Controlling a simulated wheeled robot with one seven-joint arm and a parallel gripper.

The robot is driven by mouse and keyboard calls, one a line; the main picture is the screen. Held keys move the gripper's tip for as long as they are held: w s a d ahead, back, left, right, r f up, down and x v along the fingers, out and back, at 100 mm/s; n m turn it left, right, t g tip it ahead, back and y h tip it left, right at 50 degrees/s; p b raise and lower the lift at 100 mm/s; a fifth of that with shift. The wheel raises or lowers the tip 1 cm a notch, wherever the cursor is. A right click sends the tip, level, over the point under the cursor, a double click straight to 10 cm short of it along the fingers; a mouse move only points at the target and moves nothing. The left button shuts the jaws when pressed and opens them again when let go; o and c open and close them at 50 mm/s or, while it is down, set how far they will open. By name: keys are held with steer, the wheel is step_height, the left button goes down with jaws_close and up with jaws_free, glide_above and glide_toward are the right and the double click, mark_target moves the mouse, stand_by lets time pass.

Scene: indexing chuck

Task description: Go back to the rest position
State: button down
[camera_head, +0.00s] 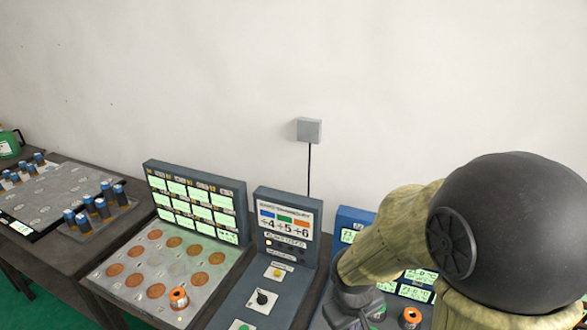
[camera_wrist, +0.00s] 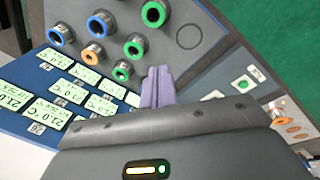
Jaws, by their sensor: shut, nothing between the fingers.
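My gripper (camera_wrist: 158,84) shows in the wrist view with its two purple fingertips together and nothing between them. It hangs over a blue-edged station (camera_wrist: 66,94) with green-lit readouts and several ringed cylinders in orange, blue and green. The fingertips overlap this station in the picture; whether they touch it I cannot tell. In the head view my arm reaches in from the right and covers most of the same blue station (camera_head: 352,217). The fingertips are hidden there.
A grey control panel (camera_head: 290,205) with a black knob stands left of my arm. Further left are a tray (camera_head: 128,258) of copper discs with a display behind it, and a dark table (camera_head: 75,263) with blue-topped cylinders. The wall above is clear except for a small grey box (camera_head: 309,130).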

steer(key=d+m, duration=0.1)
steer(key=s+d+r+m+y, duration=0.1)
steer(key=m, duration=0.1)
steer(key=s+d+r+m+t, duration=0.1)
steer(key=m, duration=0.1)
steer(key=shift+r, duration=0.25)
steer(key=c, duration=2.2)
jaws_free()
